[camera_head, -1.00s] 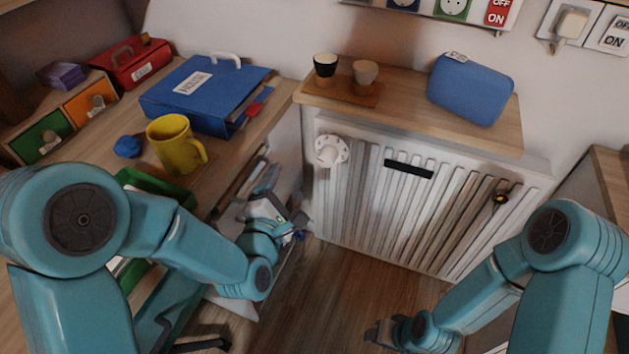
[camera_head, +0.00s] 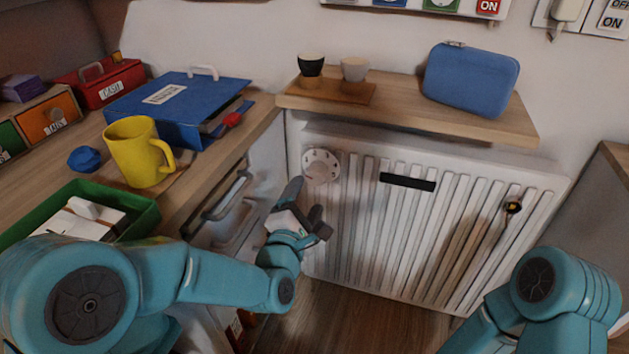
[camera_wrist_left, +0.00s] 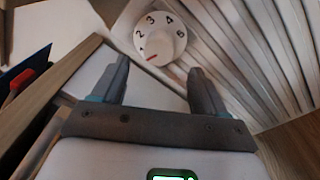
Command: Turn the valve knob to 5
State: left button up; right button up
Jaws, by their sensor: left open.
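The white round valve knob (camera_head: 321,166) sits at the upper left corner of the radiator. In the left wrist view the knob (camera_wrist_left: 160,38) shows the numbers 2, 3, 4 and what looks like 5 or 6 on its face, with a red mark at its lower left. My left gripper (camera_head: 308,206) is just below and left of the knob in the head view. In the left wrist view its two fingers (camera_wrist_left: 156,80) are apart, with nothing between them, and the knob lies beyond the fingertips. The right gripper is out of view; only my right arm shows.
The white radiator (camera_head: 390,225) stands under a wooden shelf (camera_head: 400,112) with two cups and a blue case (camera_head: 470,78). The drawer cabinet with handles (camera_head: 225,195) is close left of my left gripper. A yellow mug (camera_head: 137,155) and blue binder (camera_head: 160,108) are on the counter.

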aim_at(314, 180)
pick_arm(q)
jog(key=b+x, duration=0.1)
jog(key=x, duration=0.7)
jog(key=shift+w, duration=0.1)
jog(key=c, duration=1.1)
